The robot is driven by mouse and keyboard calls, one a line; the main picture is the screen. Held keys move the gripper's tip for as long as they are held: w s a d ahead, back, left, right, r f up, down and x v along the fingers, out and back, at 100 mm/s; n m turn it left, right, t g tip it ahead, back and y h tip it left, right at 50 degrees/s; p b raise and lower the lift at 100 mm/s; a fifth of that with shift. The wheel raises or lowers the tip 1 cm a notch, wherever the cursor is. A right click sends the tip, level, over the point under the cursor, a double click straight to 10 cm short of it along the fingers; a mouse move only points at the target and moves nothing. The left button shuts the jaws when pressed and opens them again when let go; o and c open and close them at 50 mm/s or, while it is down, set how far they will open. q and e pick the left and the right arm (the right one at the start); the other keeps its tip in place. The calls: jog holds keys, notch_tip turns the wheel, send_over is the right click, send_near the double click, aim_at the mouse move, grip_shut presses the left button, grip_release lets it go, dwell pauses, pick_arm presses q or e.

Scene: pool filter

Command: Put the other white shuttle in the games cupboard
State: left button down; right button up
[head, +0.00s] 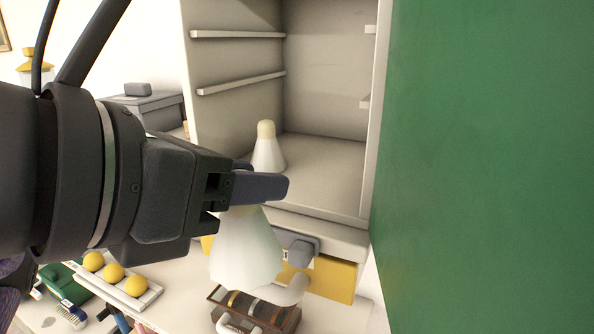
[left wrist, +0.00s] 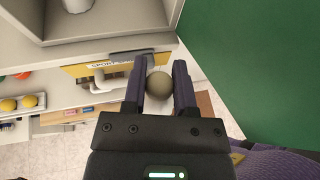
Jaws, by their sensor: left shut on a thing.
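My left gripper (head: 262,187) is shut on a white shuttle (head: 245,252), which hangs cork up and skirt down in front of the cupboard. In the left wrist view the shuttle's round cork (left wrist: 159,86) sits between the two fingers of the left gripper (left wrist: 160,80). Another white shuttle (head: 267,150) stands upright on the cupboard floor, toward the left, partly behind my gripper. My right gripper is in neither view.
The green door (head: 485,150) stands open along the right. Shelf rails (head: 240,82) line the cupboard's inner walls. Below are a yellow-fronted bin (head: 333,279), a brown box of items (head: 285,318) and a tray with yellow balls (head: 113,271). The right part of the cupboard floor is free.

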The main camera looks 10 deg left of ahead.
pick_arm(q)
jog(key=shift+s+a+r, duration=0.1)
jog(key=shift+s+a, duration=0.45)
jog(key=shift+s, duration=0.3)
jog(key=shift+w+d, duration=0.1)
jog(key=shift+d, duration=0.05)
jog(key=w+d+p, duration=0.1)
jog(key=w+d, duration=0.1)
jog(key=w, duration=0.4)
jog(key=w+d+p, duration=0.1)
jog(key=w+d, duration=0.1)
jog(key=w, duration=0.4)
jog(key=w+d+p, duration=0.1)
jog(key=w+d, duration=0.1)
jog(key=w, duration=0.4)
jog(key=shift+w+f, duration=0.25)
jog(key=shift+w, duration=0.15)
jog(key=shift+w+d+f, duration=0.1)
jog(key=shift+w+f, duration=0.2)
jog(key=shift+f, duration=0.45)
jog(key=shift+s+f+b, duration=0.1)
jog(key=shift+f+b, duration=0.25)
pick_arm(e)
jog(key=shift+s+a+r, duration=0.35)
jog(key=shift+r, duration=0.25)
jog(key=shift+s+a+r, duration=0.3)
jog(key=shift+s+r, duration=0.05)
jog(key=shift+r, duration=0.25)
pick_arm(q)
grip_release()
